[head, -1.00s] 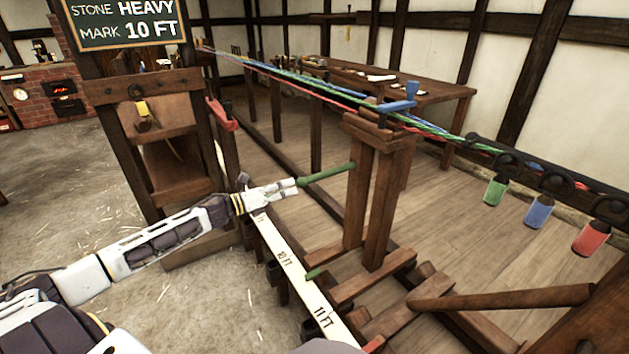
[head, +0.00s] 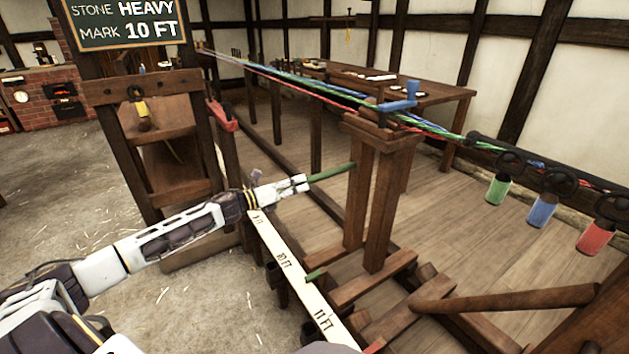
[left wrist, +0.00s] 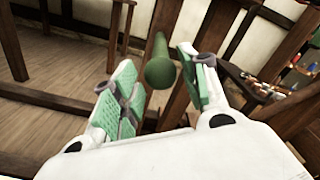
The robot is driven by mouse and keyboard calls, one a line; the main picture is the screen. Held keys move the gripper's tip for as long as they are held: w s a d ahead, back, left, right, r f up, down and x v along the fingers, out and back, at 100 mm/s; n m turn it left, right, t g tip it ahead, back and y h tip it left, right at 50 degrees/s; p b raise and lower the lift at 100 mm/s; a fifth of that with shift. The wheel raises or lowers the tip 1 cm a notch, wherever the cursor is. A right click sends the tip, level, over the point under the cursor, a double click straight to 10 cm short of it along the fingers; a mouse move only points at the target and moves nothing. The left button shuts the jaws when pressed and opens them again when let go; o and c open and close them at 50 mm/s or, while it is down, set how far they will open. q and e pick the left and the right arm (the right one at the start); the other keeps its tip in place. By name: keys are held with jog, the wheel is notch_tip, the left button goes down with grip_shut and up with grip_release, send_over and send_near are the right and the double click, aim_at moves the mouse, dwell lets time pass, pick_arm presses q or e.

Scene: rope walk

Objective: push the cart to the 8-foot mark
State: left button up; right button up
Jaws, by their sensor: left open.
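The cart (head: 381,200) is a dark wooden post frame on a low timber base. A green handle (head: 331,173) sticks out of its left side. A small green pointer (head: 315,274) on the base lies over the pale measuring strip (head: 268,236), between the 10 FT and 11 FT marks. No 8-foot label is readable. My left gripper (head: 304,183) is open at the handle's free end. In the left wrist view, the round handle end (left wrist: 160,73) shows between the spread green-padded fingers (left wrist: 158,88); contact cannot be told. My right gripper is not in view.
A chalkboard (head: 125,22) reads STONE HEAVY, MARK 10 FT. Coloured ropes (head: 290,78) run over the cart top. Green, blue and red weights (head: 542,211) hang at right. A wooden stand (head: 165,160) is left of the strip; a long table (head: 430,92) stands behind.

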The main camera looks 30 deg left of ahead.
aim_at(314, 178)
pick_arm(q)
jog(key=shift+w+d, duration=0.35)
jog(key=shift+w, duration=0.25)
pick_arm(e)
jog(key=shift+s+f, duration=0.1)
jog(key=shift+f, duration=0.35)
pick_arm(q)
jog(key=shift+b+x, duration=0.45)
jog(key=shift+x, duration=1.7)
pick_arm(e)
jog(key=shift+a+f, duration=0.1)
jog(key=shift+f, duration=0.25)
pick_arm(q)
jog(key=shift+w+d, duration=0.4)
jog(key=shift+w, duration=0.2)
grip_shut()
